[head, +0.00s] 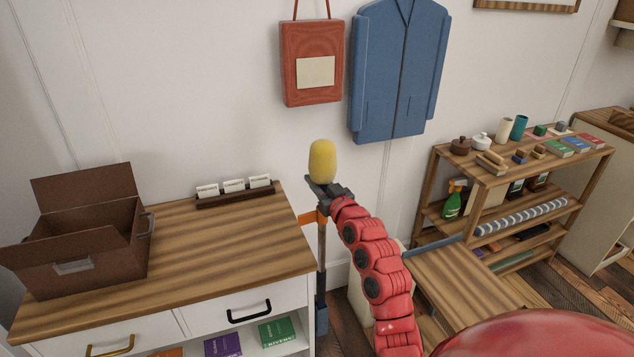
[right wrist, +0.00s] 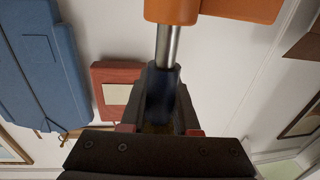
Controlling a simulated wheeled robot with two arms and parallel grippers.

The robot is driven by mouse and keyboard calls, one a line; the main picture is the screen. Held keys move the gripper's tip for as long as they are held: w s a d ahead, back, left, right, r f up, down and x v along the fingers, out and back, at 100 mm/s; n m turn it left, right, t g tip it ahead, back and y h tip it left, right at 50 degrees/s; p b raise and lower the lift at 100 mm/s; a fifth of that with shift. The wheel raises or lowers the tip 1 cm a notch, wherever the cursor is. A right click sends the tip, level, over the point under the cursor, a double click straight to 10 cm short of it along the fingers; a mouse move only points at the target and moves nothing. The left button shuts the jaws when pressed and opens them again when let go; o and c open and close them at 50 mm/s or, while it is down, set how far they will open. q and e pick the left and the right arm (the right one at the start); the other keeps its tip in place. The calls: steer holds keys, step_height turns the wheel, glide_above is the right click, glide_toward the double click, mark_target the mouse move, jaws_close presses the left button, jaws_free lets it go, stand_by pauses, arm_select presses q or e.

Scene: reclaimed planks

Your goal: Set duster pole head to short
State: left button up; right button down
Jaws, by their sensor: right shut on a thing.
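The duster stands upright by the right end of the cabinet, with its yellow head (head: 322,160) on top. Its thin pole (head: 322,250) runs down past an orange bracket (head: 308,218) to a dark lower part (head: 321,315). My right gripper (head: 324,190) is shut around the pole just under the yellow head. In the right wrist view, my right gripper (right wrist: 160,118) grips a dark collar (right wrist: 162,82). A bare metal length of pole (right wrist: 167,43) shows between the collar and the orange bracket (right wrist: 215,8). My left gripper is out of view.
The cabinet top (head: 220,240) holds an open brown box (head: 110,235) and a card holder (head: 235,197). A red bag (head: 312,90) and a blue jacket (head: 397,70) hang on the wall behind. A loaded shelf (head: 530,190) stands at right.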

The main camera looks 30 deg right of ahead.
steer(key=shift+f, duration=0.55)
steer(key=c, duration=1)
jaws_free()
steer(key=shift+c, duration=0.2)
steer(key=o, duration=0.4)
steer(key=shift+w+d+f, duration=0.1)
steer(key=shift+w, duration=0.05)
steer(key=shift+r, duration=0.2)
steer(key=shift+s, duration=0.2)
steer(key=s+a+b, duration=0.1)
steer(key=s+a, duration=0.1)
steer(key=s, duration=1.5)
